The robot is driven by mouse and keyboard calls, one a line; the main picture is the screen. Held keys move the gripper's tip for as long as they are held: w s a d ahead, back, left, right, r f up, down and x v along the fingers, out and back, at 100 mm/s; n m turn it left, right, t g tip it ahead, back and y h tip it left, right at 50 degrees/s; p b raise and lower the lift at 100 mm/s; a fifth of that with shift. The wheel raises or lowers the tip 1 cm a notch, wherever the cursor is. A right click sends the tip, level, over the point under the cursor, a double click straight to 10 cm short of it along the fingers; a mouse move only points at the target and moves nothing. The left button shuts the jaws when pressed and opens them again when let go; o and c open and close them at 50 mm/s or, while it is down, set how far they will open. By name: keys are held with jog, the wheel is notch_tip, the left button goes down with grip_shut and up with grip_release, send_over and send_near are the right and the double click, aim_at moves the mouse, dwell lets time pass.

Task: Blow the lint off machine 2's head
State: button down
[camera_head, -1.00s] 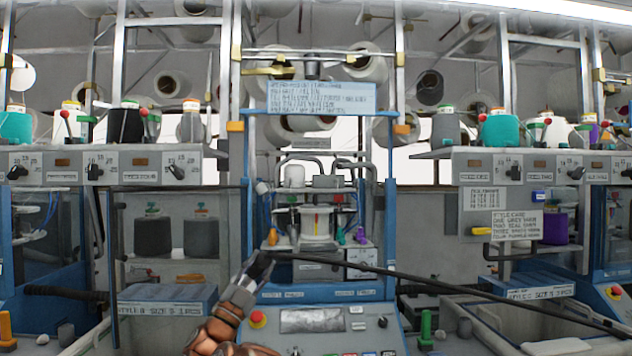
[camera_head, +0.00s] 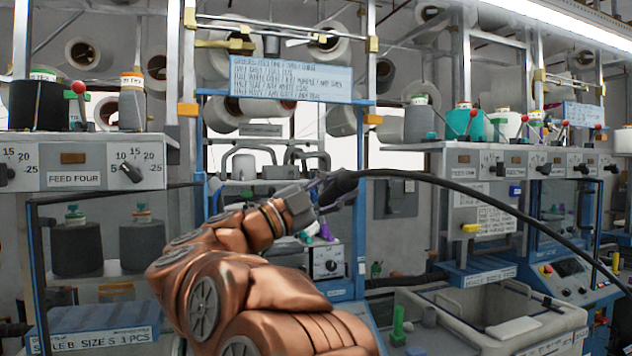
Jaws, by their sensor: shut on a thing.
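My gripper (camera_head: 318,196) is shut on the dark end of a black hose (camera_head: 440,179), at the middle of the head view. The hose arcs from it to the right and down. Behind stands a blue-framed knitting machine (camera_head: 363,130) with a sign (camera_head: 290,80) on top. Its head (camera_head: 245,167), with a white cylinder and grey tubes, shows above my copper arm. My arm hides the lower head and much of the front panel. I cannot read a machine number or make out lint. The hose end appears in front of the head; I cannot tell the gap.
A grey control shelf (camera_head: 90,165) with yarn cones juts out at left. Another control shelf (camera_head: 520,163) is at right. An open grey bin (camera_head: 490,310) stands at lower right, under the hose. A blue-edged box (camera_head: 95,330) is at lower left.

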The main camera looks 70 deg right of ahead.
jog(key=shift+s+a+r, duration=0.1)
jog(key=shift+s+a, duration=0.05)
jog(key=shift+s, duration=0.15)
jog(key=shift+w+d+f+g+y, duration=0.3)
jog(key=shift+w+d+f, duration=0.1)
jog(key=shift+d, duration=0.2)
jog(key=shift+w+d+f+b, duration=0.2)
jog(key=shift+w+d+f, duration=0.8)
jog(key=shift+w+d, duration=0.5)
jog(key=shift+w+d+f+b, duration=0.25)
jog(key=shift+w+d+f, duration=0.75)
jog(key=shift+w+d, duration=0.5)
jog(key=shift+w+d+f+b, duration=0.2)
jog(key=shift+w+d+f, duration=0.95)
jog(key=shift+d, duration=0.55)
jog(key=shift+w+d+r, duration=0.1)
jog(key=shift+w+r, duration=0.05)
jog(key=shift+w, duration=0.05)
